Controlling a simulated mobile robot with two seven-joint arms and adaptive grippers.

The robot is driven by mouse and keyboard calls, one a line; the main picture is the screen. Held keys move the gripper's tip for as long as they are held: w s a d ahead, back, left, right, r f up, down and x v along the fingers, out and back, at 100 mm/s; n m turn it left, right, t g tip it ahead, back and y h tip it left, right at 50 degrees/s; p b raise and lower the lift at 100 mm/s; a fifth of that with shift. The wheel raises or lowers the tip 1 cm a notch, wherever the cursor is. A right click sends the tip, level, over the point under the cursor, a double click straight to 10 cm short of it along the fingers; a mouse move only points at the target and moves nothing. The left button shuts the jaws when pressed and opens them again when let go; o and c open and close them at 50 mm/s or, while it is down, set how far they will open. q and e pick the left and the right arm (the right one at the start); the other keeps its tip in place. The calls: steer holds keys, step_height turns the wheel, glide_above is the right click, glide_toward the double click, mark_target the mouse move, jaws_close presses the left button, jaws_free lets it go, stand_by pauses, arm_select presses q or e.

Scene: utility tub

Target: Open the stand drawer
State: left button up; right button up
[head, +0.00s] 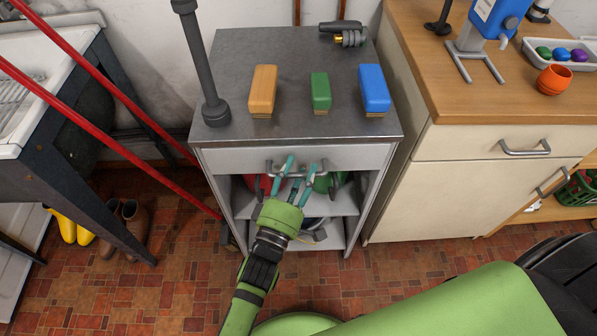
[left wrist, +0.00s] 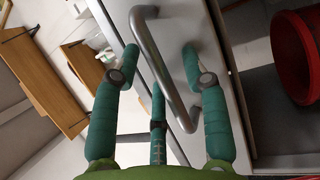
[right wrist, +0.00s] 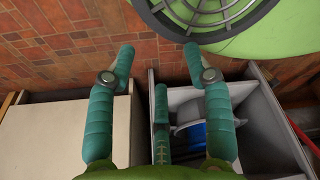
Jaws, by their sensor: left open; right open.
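The stand (head: 215,173) is a grey metal unit with a shallow drawer (head: 228,160) under its top. The drawer front looks flush with the stand, so it appears closed. A curved grey handle (head: 276,167) sits on the drawer front; it also shows large in the left wrist view (left wrist: 160,65). My left gripper (head: 300,165) is open at the handle, with the bar between its teal fingers; I cannot tell whether they touch it. My right gripper (right wrist: 157,58) is open and empty, pointing down over the floor in the right wrist view.
Orange (head: 263,88), green (head: 320,92) and blue (head: 374,89) brushes and a hose nozzle (head: 346,35) lie on the stand's top. A wooden-topped cabinet (head: 400,195) stands close on the right. Red poles (head: 100,80) slant past the left side. Floor in front is mostly clear.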

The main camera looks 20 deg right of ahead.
steer(key=shift+a, duration=0.1)
arm_select(q)
jaws_close()
arm_select(e)
steer(key=shift+a, duration=0.45)
